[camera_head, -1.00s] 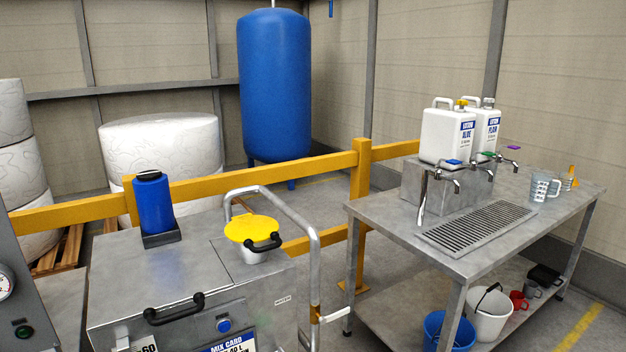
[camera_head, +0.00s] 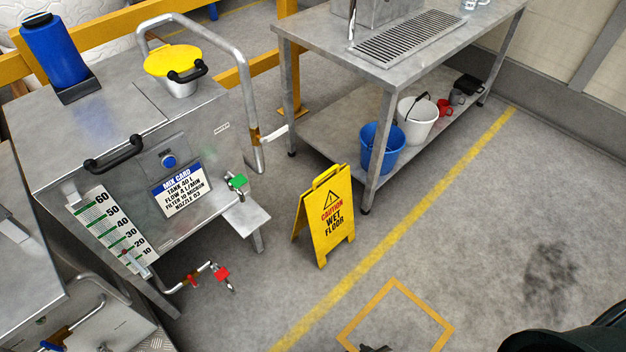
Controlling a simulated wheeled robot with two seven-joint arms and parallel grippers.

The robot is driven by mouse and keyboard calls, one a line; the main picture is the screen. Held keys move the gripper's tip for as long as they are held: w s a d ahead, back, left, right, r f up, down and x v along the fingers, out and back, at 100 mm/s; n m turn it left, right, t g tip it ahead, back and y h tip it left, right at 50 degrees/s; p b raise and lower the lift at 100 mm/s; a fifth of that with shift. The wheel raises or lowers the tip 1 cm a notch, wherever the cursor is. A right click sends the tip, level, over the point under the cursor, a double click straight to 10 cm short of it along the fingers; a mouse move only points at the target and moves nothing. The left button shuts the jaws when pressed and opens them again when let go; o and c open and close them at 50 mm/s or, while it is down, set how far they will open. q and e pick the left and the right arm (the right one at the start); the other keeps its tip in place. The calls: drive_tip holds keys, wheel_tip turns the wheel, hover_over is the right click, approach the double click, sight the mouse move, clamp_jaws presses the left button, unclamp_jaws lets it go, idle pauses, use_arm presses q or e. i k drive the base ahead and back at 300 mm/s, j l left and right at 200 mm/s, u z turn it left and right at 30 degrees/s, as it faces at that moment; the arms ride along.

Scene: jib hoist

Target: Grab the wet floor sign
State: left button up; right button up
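The yellow wet floor sign (camera_head: 327,216) stands upright as an A-frame on the concrete floor near the middle of the view. Its front carries a warning triangle and the words "CAUTION WET FLOOR", and a handle slot shows at its top. It stands between the steel tank unit on the left and the steel table on the right, just left of the yellow floor line. Nothing covers its front.
The steel tank (camera_head: 130,125) has a small side shelf (camera_head: 243,222) and taps jutting toward the sign. The steel table (camera_head: 310,35) holds a blue bucket (camera_head: 379,150) on its lower shelf. Open floor with a yellow square outline (camera_head: 428,308) lies in front. A dark rounded object (camera_head: 570,340) is cut off at bottom right.

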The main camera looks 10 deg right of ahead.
sight(327, 206)
drive_tip(key=i+l+u, duration=0.35)
drive_tip(key=l, duration=0.85)
drive_tip(key=i+l+u, duration=0.2)
drive_tip(key=l+u, duration=0.2)
drive_tip(key=l, duration=0.85)
drive_tip(key=l+u, duration=0.35)
drive_tip(key=l, duration=0.9)
drive_tip(key=i, duration=0.05)
